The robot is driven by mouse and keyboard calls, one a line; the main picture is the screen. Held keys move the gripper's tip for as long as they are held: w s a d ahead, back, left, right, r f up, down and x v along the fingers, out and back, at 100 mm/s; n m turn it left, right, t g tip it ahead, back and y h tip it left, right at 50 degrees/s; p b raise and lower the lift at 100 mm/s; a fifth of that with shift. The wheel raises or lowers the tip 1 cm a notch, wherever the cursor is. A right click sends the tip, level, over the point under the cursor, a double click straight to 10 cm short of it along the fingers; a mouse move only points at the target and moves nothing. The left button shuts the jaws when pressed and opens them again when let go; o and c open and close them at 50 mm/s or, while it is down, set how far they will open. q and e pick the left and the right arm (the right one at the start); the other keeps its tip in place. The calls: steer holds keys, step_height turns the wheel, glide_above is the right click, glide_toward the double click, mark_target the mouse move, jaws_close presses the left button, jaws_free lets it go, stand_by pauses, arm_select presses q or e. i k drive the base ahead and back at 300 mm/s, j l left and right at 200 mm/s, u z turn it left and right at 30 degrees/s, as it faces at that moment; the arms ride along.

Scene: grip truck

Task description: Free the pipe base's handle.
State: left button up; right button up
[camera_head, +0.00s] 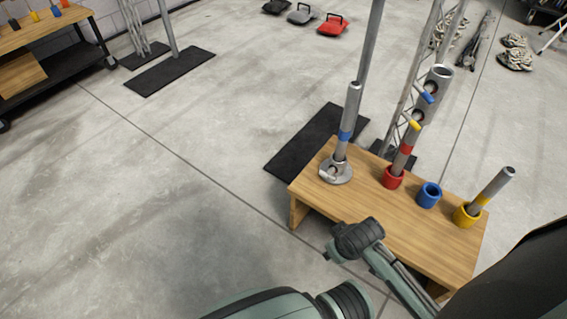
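The pipe base (341,176) is a round grey metal foot at the left end of the wooden table (415,229). A grey pipe (351,105) with a blue band stands upright in it, leaning slightly right. A small light-grey piece at the base's front left may be its handle, but it is too small to tell how it is held. Parts of my arm cross the bottom middle and the front of the table, apart from the base.
Red (392,178), blue (429,195) and yellow (465,215) cups stand right of the base; the red and yellow hold pipes, the blue looks empty. A wide grey tube (440,74) and truss rise behind. A workbench (45,35) is at upper left.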

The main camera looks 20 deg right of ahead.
mark_target(328, 174)
steer(key=i+j+u, duration=0.6)
steer(key=i, duration=0.2)
steer(key=i+u, duration=0.3)
steer(key=i+z, duration=0.4)
steer(key=i+j+z, duration=0.15)
steer(key=i+z, duration=0.25)
steer(key=i+j+z, duration=0.3)
steer(key=z, duration=0.15)
steer(key=i+z, duration=0.1)
steer(key=z, duration=0.35)
steer(key=i+j+z, duration=0.1)
steer(key=z, duration=0.3)
steer(key=i+j+z, duration=0.1)
steer(key=z, duration=0.35)
steer(key=i+j+z, duration=0.1)
steer(key=z, duration=0.35)
steer(key=i+j+z, duration=0.1)
steer(key=z, duration=0.3)
steer(key=i+j+z, duration=0.1)
steer(key=z, duration=0.3)
steer(key=i+j+z, duration=0.1)
steer(key=z, duration=0.3)
steer(key=j+z, duration=0.2)
steer(key=z, duration=0.2)
